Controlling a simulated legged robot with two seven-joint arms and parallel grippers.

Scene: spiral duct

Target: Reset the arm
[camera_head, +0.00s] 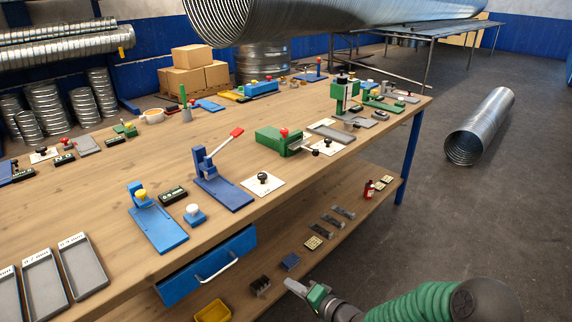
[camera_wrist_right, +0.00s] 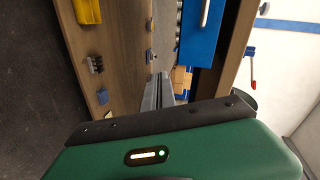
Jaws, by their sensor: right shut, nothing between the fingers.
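My right gripper (camera_head: 296,287) shows at the bottom of the head view, in front of the workbench's lower shelf, with my green arm behind it at the lower right. Its fingers are shut with nothing between them. In the right wrist view the grey fingers (camera_wrist_right: 157,92) show at the middle, pressed together, above the green gripper body. My left gripper is in neither view.
The wooden workbench (camera_head: 120,185) holds a blue lever press (camera_head: 222,190), a green device (camera_head: 275,140) and grey trays (camera_head: 82,265). A blue drawer (camera_head: 208,268) hangs under its front edge. A yellow bin (camera_head: 213,312) is on the lower shelf. Floor at right is mostly clear, with a metal duct (camera_head: 480,128).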

